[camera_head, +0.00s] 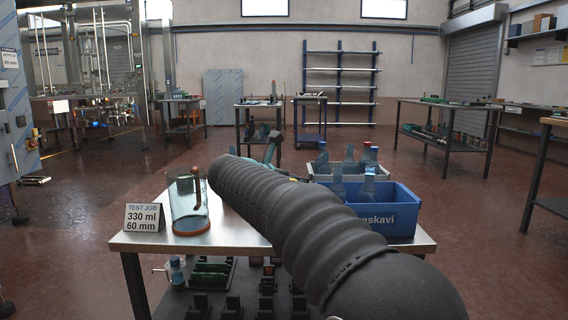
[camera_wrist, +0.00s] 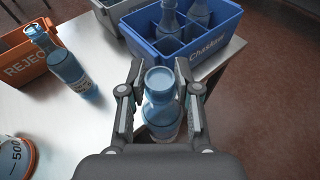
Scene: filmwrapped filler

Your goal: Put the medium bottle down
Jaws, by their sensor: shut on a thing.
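I take this for the medium bottle. It looks upright over the metal table (camera_wrist: 100,125); whether its base touches the top cannot be told. A second blue bottle (camera_wrist: 70,70) stands apart to the left, in front of an orange bin marked REJECT (camera_wrist: 28,62). In the head view my arm hides the gripper and the held bottle.
A blue divided crate (camera_wrist: 212,48) with bottles is just beyond the gripper; this crate (camera_head: 398,215) also shows at the table's right. A grey crate (camera_head: 375,172) with bottles is behind it. A clear cylinder (camera_head: 187,205) and a TEST JOB sign (camera_head: 144,217) stand at the left.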

